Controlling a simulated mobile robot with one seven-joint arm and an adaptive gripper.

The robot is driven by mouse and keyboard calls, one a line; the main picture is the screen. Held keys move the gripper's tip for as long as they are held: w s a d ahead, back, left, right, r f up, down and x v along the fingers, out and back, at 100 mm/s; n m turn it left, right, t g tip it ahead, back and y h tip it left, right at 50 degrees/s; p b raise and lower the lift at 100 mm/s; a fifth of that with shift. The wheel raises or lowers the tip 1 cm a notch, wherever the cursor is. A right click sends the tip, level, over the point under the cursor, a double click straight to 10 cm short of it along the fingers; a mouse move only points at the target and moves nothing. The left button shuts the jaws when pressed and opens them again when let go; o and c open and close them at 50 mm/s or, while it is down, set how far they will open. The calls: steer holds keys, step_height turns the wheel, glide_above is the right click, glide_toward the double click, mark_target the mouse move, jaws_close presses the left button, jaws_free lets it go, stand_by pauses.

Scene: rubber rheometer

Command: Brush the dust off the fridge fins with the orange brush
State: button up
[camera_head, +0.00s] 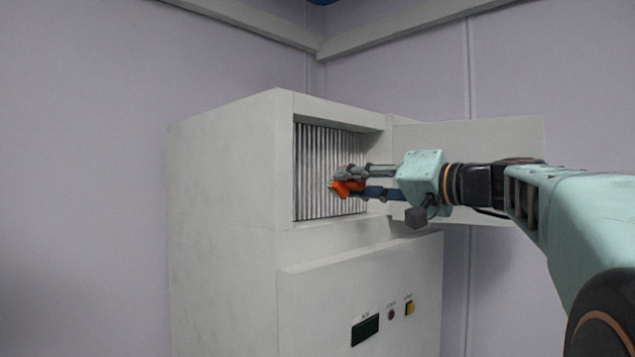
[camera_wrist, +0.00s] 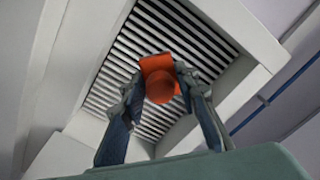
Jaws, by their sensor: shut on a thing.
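The orange brush (camera_head: 348,187) is held between the fingers of my gripper (camera_head: 345,181), in front of the fridge fins (camera_head: 312,170). In the wrist view, my gripper (camera_wrist: 160,88) is shut on the brush (camera_wrist: 160,68), whose rounded orange end faces the camera. The fins (camera_wrist: 135,50) are dark and light slats in a recessed opening behind the brush. The bristles are mostly hidden, and I cannot tell whether they touch the fins. Dust cannot be made out clearly.
The pale cabinet (camera_head: 222,190) frames the fins with a raised rim. Its panel door (camera_head: 470,140) stands open on the right, behind my arm. Below are a dark display (camera_head: 365,330) and a yellow switch (camera_head: 409,308). Free room lies left of the cabinet.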

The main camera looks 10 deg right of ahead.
steer(key=shift+s, duration=0.15)
steer(key=shift+p+x, duration=1.1)
steer(key=shift+x, duration=0.8)
steer(key=shift+p+x, duration=0.4)
steer(key=shift+x, duration=0.65)
steer(key=shift+x, duration=1.1)
steer(key=shift+d, duration=0.1)
steer(key=shift+w+d, duration=0.55)
steer(key=shift+d, duration=0.2)
steer(key=shift+w+d, duration=0.5)
steer(key=shift+d, duration=0.3)
steer(key=shift+f+b, duration=0.1)
steer(key=shift+b, duration=0.2)
steer(key=shift+w, duration=0.1)
